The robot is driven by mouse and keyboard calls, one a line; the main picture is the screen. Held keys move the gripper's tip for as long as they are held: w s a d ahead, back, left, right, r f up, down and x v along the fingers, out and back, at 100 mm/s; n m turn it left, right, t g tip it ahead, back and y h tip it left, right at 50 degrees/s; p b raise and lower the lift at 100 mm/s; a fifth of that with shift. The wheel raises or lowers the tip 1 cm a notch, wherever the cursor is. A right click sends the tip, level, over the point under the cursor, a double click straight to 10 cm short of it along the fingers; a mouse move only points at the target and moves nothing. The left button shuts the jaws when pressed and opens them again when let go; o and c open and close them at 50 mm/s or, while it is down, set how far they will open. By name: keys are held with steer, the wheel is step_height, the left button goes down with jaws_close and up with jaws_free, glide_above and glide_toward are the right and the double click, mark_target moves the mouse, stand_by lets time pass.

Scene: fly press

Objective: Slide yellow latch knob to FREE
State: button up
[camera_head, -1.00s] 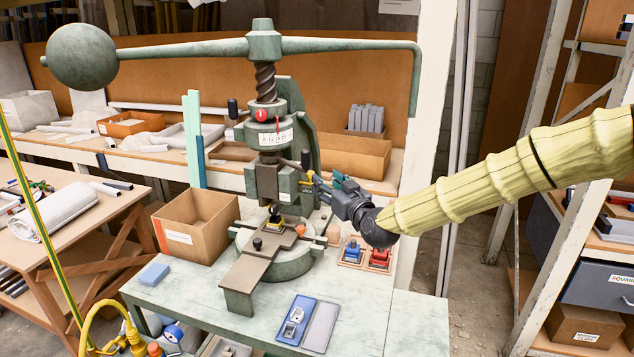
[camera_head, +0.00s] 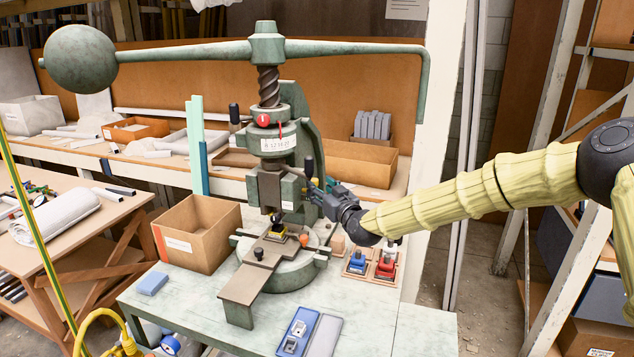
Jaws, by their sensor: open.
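The green fly press (camera_head: 272,140) stands on the pale bench, with a red pointer disc and a numbered plate on its ram collar. My gripper (camera_head: 313,187) is at the right side of the press's ram guide, its fingers pointing left toward it. The jaws are open, with nothing seen between them. I cannot make out the yellow latch knob now; the fingers seem to cover its place beside the guide. Whether they touch it, and any FREE marking, I cannot tell. A separate small yellow-and-black piece (camera_head: 273,233) sits on the press bed under the ram.
A cardboard box (camera_head: 197,234) stands left of the press. Red and blue fixtures (camera_head: 371,262) sit on the right, below my wrist. A blue tray (camera_head: 298,332) lies in front.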

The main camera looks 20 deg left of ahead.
steer(key=shift+x, duration=1.45)
